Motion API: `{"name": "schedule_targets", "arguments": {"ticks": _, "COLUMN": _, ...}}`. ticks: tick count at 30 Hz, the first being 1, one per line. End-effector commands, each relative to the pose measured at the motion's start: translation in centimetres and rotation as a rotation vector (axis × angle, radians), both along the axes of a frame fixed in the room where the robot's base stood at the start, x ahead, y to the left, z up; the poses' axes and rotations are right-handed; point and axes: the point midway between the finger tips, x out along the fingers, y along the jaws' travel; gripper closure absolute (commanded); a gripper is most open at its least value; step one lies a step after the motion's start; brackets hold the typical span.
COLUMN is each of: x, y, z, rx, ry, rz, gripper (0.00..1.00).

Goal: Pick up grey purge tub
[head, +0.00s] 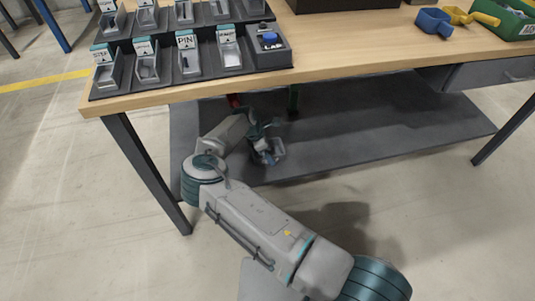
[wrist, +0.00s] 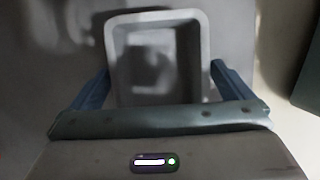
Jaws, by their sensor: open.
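The grey purge tub (wrist: 156,100) is a light grey, open-topped box with rounded corners, seen from above in the wrist view. Its inside is shaded and I see no clear contents. My gripper (wrist: 160,72) is open, with one blue finger beside the tub's left wall and the other beside its right wall. Small gaps seem to show on both sides. The near end of the tub is hidden by my gripper's body. In the head view my gripper (head: 266,150) is low, under the tabletop at the lower shelf; the tub is hard to make out there.
The dark lower shelf (head: 380,125) lies under the wooden workbench (head: 350,52), whose top overhangs it. A bench leg (head: 145,170) stands left of my arm. Labelled bins (head: 188,63), blue and yellow scoops (head: 434,20) and a green box (head: 508,20) are on top.

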Motion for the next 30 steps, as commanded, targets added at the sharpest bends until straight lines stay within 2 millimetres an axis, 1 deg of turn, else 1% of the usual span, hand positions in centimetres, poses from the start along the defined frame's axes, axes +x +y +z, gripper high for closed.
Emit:
{"name": "schedule_targets", "arguments": {"ticks": 20, "x": 0.00, "y": -0.01, "z": -0.52, "rx": 0.000, "ry": 0.000, "rz": -0.001, "gripper": 0.00}}
{"name": "schedule_targets", "arguments": {"ticks": 21, "x": 0.00, "y": -0.01, "z": -0.52, "rx": 0.000, "ry": 0.000, "rz": 0.000, "gripper": 0.03}}
{"name": "schedule_targets", "arguments": {"ticks": 23, "x": 0.00, "y": 0.00, "z": -0.51, "rx": 0.000, "ry": 0.000, "rz": 0.000, "gripper": 0.19}}
{"name": "schedule_targets", "arguments": {"ticks": 24, "x": 0.00, "y": 0.00, "z": -0.51, "rx": 0.000, "ry": 0.000, "rz": 0.000, "gripper": 0.31}}
{"name": "schedule_targets", "arguments": {"ticks": 26, "x": 0.00, "y": 0.00, "z": -0.51, "rx": 0.000, "ry": 0.000, "rz": 0.000, "gripper": 0.47}}
{"name": "schedule_targets", "arguments": {"ticks": 27, "x": 0.00, "y": 0.00, "z": -0.50, "rx": 0.000, "ry": 0.000, "rz": 0.000, "gripper": 0.49}}
{"name": "schedule_targets", "arguments": {"ticks": 30, "x": 0.02, "y": 0.00, "z": -0.46, "rx": 0.000, "ry": -0.001, "rz": -0.001, "gripper": 0.49}}
